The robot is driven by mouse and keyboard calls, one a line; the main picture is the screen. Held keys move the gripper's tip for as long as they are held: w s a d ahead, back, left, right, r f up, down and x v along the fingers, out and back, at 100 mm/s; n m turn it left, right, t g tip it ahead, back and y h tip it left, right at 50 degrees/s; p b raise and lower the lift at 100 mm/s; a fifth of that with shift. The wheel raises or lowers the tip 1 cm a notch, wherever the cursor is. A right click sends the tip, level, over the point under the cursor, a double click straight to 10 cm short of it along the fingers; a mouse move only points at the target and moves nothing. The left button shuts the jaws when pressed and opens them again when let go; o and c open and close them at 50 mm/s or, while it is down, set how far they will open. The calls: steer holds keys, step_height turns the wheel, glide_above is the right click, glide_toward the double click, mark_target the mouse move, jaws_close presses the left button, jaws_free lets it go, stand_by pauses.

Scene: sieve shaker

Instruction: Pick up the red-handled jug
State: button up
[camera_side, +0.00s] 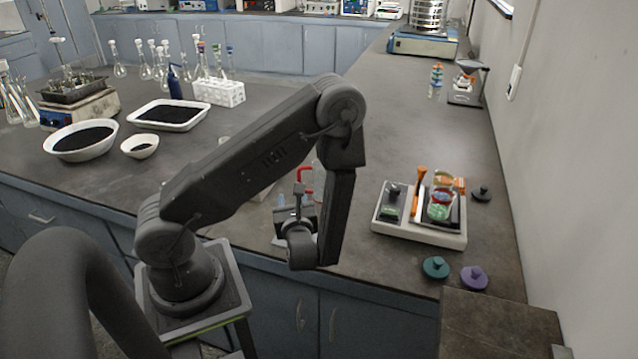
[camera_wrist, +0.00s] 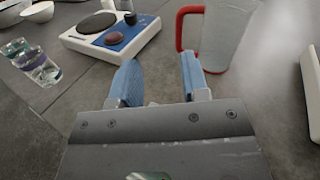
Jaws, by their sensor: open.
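The red-handled jug (camera_wrist: 228,38) stands at the upper right of the wrist view. It is clear, with a red rim at its base and a red handle (camera_wrist: 181,30) on its left side. In the side view the red handle (camera_side: 305,174) shows just behind my gripper, and my arm hides most of the jug. My gripper (camera_wrist: 158,72) is open, with two blue fingers and nothing between them. The right finger overlaps the area just below the handle in the picture, and the jug lies beyond the fingertips. In the side view my gripper (camera_side: 292,207) is low over the bench's front edge.
A white hotplate device (camera_wrist: 112,36) with a blue panel stands left of the jug. Glass vessels (camera_wrist: 36,64) are at the far left of the wrist view. In the side view, a white tray-like unit (camera_side: 418,230) with coloured items stands right of my arm. Bowls (camera_side: 80,152) stand left.

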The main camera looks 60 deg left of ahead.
mark_target(299, 179)
steer(key=f+m+t, duration=0.1)
steer(key=w+f+m+t+h, duration=0.1)
steer(key=f+m, duration=0.1)
steer(key=shift+t, duration=0.3)
steer(key=x, duration=1.3)
steer(key=shift+w+a, duration=0.1)
steer(key=shift+a, duration=0.2)
jaws_close()
